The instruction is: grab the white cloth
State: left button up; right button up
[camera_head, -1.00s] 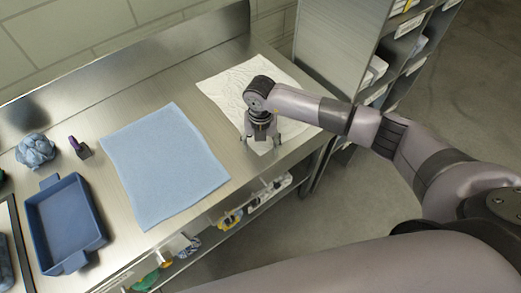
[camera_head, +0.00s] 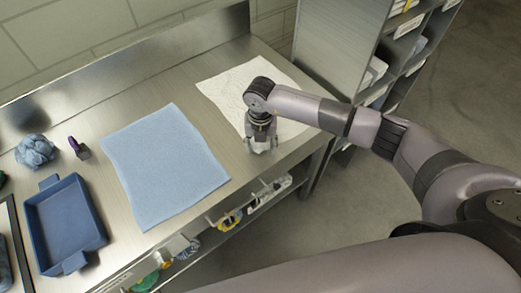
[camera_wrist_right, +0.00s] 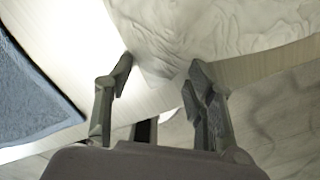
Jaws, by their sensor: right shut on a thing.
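The white cloth (camera_head: 222,84) lies wrinkled and flat on the right end of the steel table. My right gripper (camera_head: 262,146) points down at the cloth's near corner. My right arm hides part of the cloth in the head view. My left gripper is not in view.
A blue cloth (camera_head: 163,165) lies flat to the left of the white one. Further left are a blue tray (camera_head: 66,222), a crumpled blue cloth (camera_head: 36,151) and a small dark object with a purple top (camera_head: 78,148). A metal shelf unit (camera_head: 345,45) stands beyond the table's right end.

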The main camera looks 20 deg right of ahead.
jog(key=shift+s+a+f, duration=0.1)
jog(key=shift+s+f, duration=0.2)
jog(key=shift+s, duration=0.05)
jog(key=c, duration=0.6)
grip_shut()
dwell(0.4)
notch_tip(320, 180, up, 12)
jog(key=p, duration=0.8)
jog(key=shift+w+r, duration=0.15)
jog(key=shift+w, duration=0.2)
notch_tip(320, 180, up, 36)
jog(key=p, duration=0.2)
